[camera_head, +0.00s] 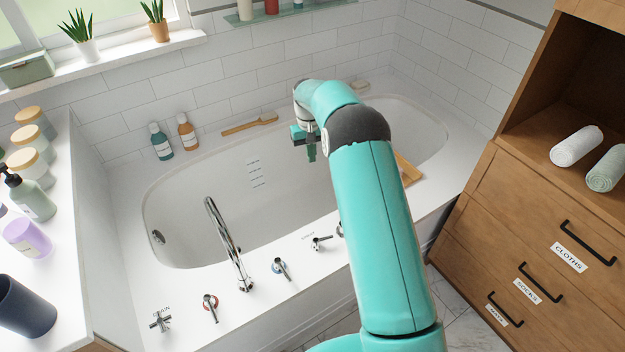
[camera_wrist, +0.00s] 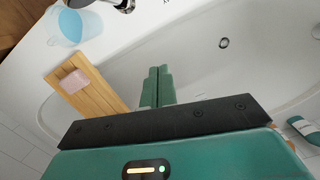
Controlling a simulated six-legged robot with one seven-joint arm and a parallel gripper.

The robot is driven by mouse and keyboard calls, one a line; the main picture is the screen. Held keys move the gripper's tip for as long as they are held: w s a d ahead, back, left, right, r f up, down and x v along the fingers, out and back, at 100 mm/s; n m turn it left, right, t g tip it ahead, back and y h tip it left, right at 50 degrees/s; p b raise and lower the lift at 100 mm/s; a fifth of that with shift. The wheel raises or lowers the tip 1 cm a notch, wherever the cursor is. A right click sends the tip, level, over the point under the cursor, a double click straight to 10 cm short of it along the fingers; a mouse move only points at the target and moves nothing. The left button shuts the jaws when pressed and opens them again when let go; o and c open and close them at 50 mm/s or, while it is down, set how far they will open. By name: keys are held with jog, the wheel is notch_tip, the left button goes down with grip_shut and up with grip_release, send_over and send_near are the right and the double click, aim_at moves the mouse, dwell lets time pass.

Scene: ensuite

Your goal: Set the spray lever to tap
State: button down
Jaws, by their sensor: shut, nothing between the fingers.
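A chrome lever (camera_head: 320,243) stands on the front rim of the tub, with a small label beside it that is hard to read, probably the spray lever. Its handle points to the right. Another chrome fitting (camera_head: 340,229) to its right is partly hidden by my arm. My gripper (camera_head: 311,152) hangs over the tub, well behind and above the lever, touching nothing. In the wrist view my gripper (camera_wrist: 158,75) shows its two fingers together and empty, over the tub floor. A dark chrome fitting (camera_wrist: 122,4) is cut off at the top edge there.
A tall spout (camera_head: 228,243), a red-marked tap (camera_head: 210,306), a blue-marked tap (camera_head: 281,268) and a drain handle (camera_head: 160,321) line the rim. A wooden board (camera_wrist: 92,98) bears pink soap (camera_wrist: 74,81), near a blue cup (camera_wrist: 68,28). Wooden drawers (camera_head: 540,230) stand at right.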

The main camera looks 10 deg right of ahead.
jog(key=s+a+r+t, duration=0.1)
jog(key=s+r+t, duration=0.1)
jog(key=s+r, duration=0.8)
jog(key=s+r+t, duration=0.1)
jog(key=s+r, duration=0.5)
jog(key=r, duration=0.8)
jog(key=s+r+t, duration=0.2)
jog(key=s+t, duration=0.2)
jog(key=s, duration=2.2)
jog(key=shift+a+m, duration=0.4)
jog(key=shift+a, duration=0.05)
jog(key=shift+a, duration=0.15)
